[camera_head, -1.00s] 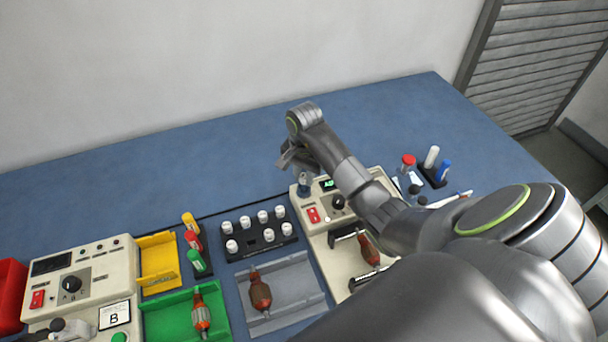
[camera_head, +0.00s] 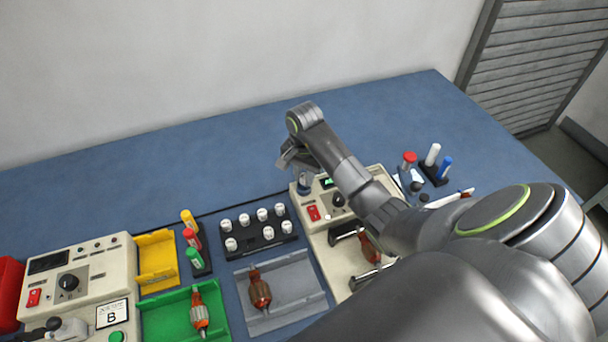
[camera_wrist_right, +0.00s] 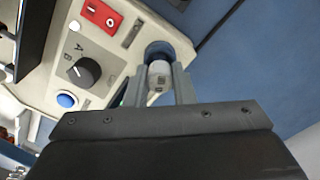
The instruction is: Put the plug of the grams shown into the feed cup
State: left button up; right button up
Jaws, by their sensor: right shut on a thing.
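My right gripper (camera_wrist_right: 163,86) is shut on a small white plug (camera_wrist_right: 160,73). In the wrist view the plug overlaps the mouth of the dark blue feed cup (camera_wrist_right: 156,48); I cannot tell if it is inside the cup or just above it. In the head view my right gripper (camera_head: 293,160) points down over the cup (camera_head: 304,186) at the back left corner of the right-hand machine (camera_head: 324,237). The gripper hides the plug there. The machine's small green display (camera_head: 327,183) is partly covered by my arm, and its figures cannot be read. My left gripper is out of view.
A black rack (camera_head: 258,243) holds several white plugs left of the machine. A grey tray (camera_head: 316,301) and a green tray (camera_head: 152,325) each hold an armature. Machine B (camera_head: 100,270) is at the left. Coloured bottles stand right of my forearm. The back of the blue table is clear.

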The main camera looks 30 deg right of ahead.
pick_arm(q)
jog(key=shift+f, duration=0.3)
pick_arm(e)
jog(key=shift+f, duration=0.25)
jog(key=o, duration=0.9)
jog(key=shift+c, duration=0.2)
